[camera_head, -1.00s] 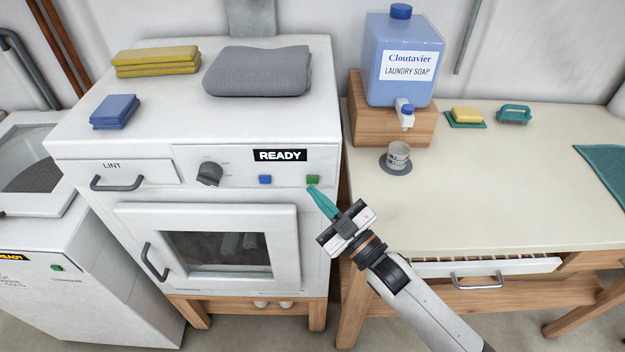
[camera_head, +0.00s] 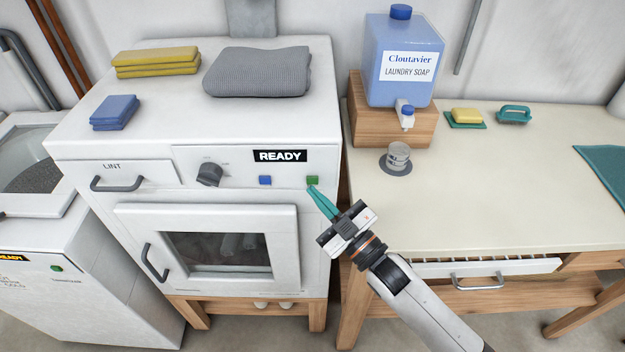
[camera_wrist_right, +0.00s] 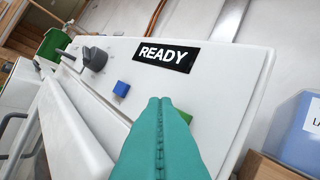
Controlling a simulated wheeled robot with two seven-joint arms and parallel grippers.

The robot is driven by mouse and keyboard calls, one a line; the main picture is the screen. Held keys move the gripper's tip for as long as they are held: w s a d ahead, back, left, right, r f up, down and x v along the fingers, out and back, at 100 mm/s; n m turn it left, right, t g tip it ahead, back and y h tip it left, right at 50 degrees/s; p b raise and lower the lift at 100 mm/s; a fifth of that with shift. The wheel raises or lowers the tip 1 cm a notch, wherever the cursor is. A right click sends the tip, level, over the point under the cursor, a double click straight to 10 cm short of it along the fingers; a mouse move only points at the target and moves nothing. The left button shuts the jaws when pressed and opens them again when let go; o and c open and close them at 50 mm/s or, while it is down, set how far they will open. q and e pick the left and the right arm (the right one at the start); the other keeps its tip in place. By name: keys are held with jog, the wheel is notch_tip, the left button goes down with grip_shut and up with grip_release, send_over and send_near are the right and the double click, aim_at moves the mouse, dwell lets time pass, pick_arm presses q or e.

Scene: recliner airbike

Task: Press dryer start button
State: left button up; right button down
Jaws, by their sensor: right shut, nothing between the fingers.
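The dryer (camera_head: 140,205) is a white front-loading machine with its door shut. Its panel holds a black READY display (camera_head: 280,156), a grey knob (camera_head: 209,174), a blue button (camera_head: 265,180) and a green button (camera_head: 313,181). My right gripper (camera_head: 312,190) has teal fingers, shut and empty, with the tips at the green button's lower edge. In the right wrist view the closed fingers (camera_wrist_right: 160,140) partly cover the green button (camera_wrist_right: 185,117), and the blue button (camera_wrist_right: 121,89) is to their left. I cannot tell whether the tips touch the button. My left gripper is not in view.
A grey towel (camera_head: 258,72), yellow cloths (camera_head: 156,62) and blue cloths (camera_head: 114,112) lie on the dryer. At right, a table (camera_head: 480,190) bears a soap jug (camera_head: 402,60) on a wooden block and a cup (camera_head: 398,156). A washer (camera_head: 80,290) stands at left.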

jog(key=shift+w, duration=0.1)
dwell(0.7)
jog(key=shift+w, duration=0.35)
